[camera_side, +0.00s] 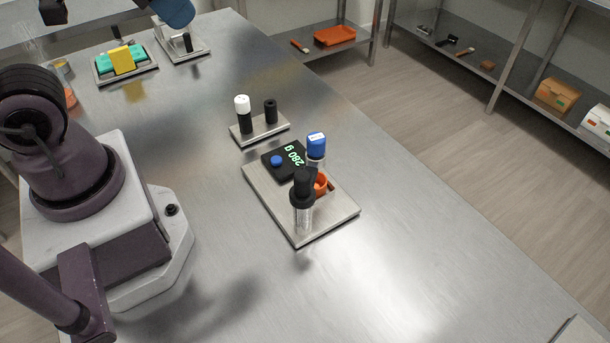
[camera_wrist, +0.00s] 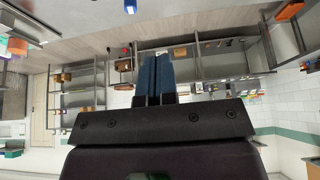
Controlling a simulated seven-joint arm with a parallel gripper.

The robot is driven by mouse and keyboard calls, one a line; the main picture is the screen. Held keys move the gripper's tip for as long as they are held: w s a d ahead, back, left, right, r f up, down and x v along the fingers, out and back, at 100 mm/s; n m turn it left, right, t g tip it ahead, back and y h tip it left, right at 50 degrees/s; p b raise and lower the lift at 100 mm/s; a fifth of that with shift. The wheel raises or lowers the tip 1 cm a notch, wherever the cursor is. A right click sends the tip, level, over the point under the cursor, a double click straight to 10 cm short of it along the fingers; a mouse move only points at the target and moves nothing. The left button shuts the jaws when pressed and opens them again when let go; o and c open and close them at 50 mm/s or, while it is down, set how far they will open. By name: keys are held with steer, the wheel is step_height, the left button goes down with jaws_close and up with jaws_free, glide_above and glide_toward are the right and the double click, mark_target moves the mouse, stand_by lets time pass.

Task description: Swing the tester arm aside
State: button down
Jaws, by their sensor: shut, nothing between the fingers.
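The tester station is a steel plate (camera_side: 265,198) in the middle of the bench in the side view. On it stand a black display block (camera_side: 272,166) reading 280 g with a blue button (camera_side: 276,160), an orange cup (camera_side: 320,184), a blue-topped post (camera_side: 316,146) and an upright clear cylinder with a black top (camera_side: 303,188). I cannot tell which part is the tester arm. My gripper (camera_wrist: 157,60) shows in the wrist view with its dark blue fingers together and empty. It faces the shelves and wall, away from the plate.
Behind the plate stands a small holder (camera_side: 275,132) with a white-topped black handle (camera_side: 243,113) and a black knob (camera_side: 270,111). A tray with green and yellow blocks (camera_side: 122,59) lies at the far left. The bench right of the plate is clear.

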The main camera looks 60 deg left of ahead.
steer(key=c, duration=1.6)
jaws_free()
steer(key=o, duration=0.7)
steer(key=shift+w+d+f+m+g, duration=0.2)
steer(key=shift+d+f+g, duration=0.05)
steer(key=shift+d+f, duration=0.2)
steer(key=shift+w+d+f+m+g, duration=0.2)
steer(key=shift+d+f+g, duration=0.05)
steer(key=shift+d+f, duration=0.15)
steer(key=m+g, duration=0.5)
steer(key=m, duration=0.9)
glide_above(303, 175)
step_height(303, 175, down, 9)
step_height(303, 175, down, 12)
steer(key=shift+f, duration=0.2)
steer(key=shift+c, duration=0.2)
steer(key=c, duration=0.9)
